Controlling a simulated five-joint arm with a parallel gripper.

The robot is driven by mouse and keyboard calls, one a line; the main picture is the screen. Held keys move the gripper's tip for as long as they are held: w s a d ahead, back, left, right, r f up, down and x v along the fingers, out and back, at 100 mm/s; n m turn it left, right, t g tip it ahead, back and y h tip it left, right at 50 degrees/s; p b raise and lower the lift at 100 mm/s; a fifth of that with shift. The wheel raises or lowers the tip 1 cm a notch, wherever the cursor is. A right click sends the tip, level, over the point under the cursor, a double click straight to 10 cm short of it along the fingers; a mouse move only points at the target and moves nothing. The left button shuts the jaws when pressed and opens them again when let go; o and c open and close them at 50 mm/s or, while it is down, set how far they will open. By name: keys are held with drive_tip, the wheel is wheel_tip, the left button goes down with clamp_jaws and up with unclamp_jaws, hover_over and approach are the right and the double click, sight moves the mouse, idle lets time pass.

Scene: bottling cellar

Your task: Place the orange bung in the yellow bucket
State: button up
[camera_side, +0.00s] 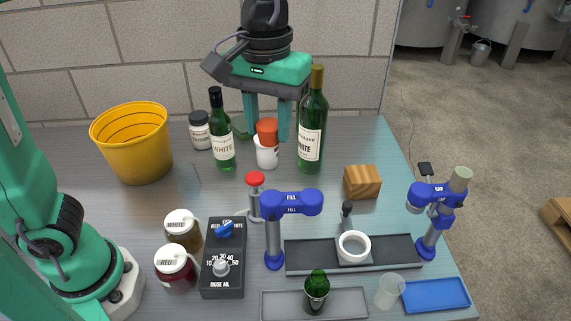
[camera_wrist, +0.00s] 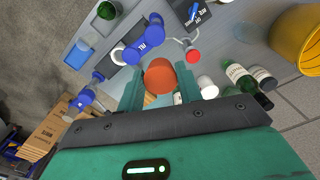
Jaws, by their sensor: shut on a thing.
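The orange bung (camera_side: 267,131) is between the fingers of my gripper (camera_side: 267,133). The gripper is shut on it, fingers pointing down. In the wrist view the bung (camera_wrist: 160,77) shows as a round orange top between the fingertips (camera_wrist: 160,85). In the side view the bung overlaps the rim of a white cup (camera_side: 266,155); I cannot tell from there whether they touch. The yellow bucket (camera_side: 133,144) stands open at the back left of the table, well left of my gripper. It also shows at the right of the wrist view (camera_wrist: 299,45), partly cut off.
A tall green bottle (camera_side: 312,135) stands close right of my gripper. A clear glass (camera_side: 188,180) stands near the bucket. A wooden block (camera_side: 362,182) is farther right.

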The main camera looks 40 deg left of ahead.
drive_tip(key=w+a+n, duration=0.3)
drive_tip(key=a+n, duration=0.1)
drive_tip(key=a, duration=0.9)
drive_tip(key=w+a+n, duration=0.3)
drive_tip(key=a, duration=0.9)
drive_tip(key=s+a+n, duration=0.4)
drive_tip(key=s+a, duration=0.2)
drive_tip(key=a, duration=0.5)
drive_tip(key=s+a+n, duration=0.3)
drive_tip(key=s+a, duration=0.2)
drive_tip(key=a, duration=0.6)
drive_tip(key=shift+s+f, duration=0.1)
drive_tip(key=shift+f, duration=2.45)
drive_tip(key=shift+f, duration=0.2)
wheel_tip(320, 180, down, 10)
drive_tip(key=shift+f, duration=0.25)
